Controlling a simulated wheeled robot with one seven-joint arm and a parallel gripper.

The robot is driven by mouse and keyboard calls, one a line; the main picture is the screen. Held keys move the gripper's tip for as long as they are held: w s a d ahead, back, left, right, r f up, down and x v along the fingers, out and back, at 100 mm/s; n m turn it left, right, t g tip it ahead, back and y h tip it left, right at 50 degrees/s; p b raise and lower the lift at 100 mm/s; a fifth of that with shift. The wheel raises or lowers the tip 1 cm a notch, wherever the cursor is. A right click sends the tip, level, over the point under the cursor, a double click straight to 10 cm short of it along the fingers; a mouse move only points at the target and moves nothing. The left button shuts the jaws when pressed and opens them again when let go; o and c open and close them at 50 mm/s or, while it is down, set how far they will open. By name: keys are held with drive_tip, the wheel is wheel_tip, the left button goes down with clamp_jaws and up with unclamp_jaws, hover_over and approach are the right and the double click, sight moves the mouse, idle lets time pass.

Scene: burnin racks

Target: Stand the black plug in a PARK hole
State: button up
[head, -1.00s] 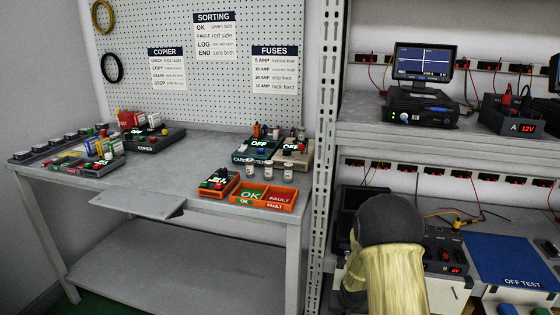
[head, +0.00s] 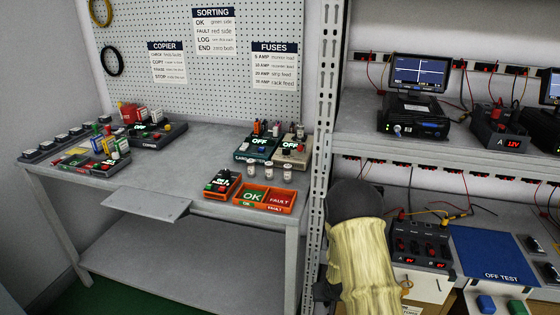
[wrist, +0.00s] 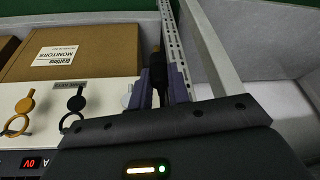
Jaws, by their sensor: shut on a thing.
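In the wrist view my gripper (wrist: 158,85) is shut on a slim dark piece, seemingly the black plug (wrist: 156,64), held upright in the picture between the two fingers. Its far end is hard to make out. The label is too small to read, and no PARK hole is clearly seen. In the head view my arm hides the gripper and plug.
A power supply (head: 420,243) with red readouts stands on the right bench beside a blue OFF TEST mat (head: 500,253). A MONITORS carton (wrist: 85,50) lies beyond the panel. A perforated rack post (wrist: 187,45) stands close right of the fingers.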

drive_tip(key=w+p+v, duration=0.2)
drive_tip(key=p+v, duration=1.8)
drive_tip(key=v, duration=0.1)
drive_tip(key=shift+r+p, duration=0.4)
drive_tip(key=shift+r, duration=0.05)
drive_tip(key=shift+w+d, duration=0.1)
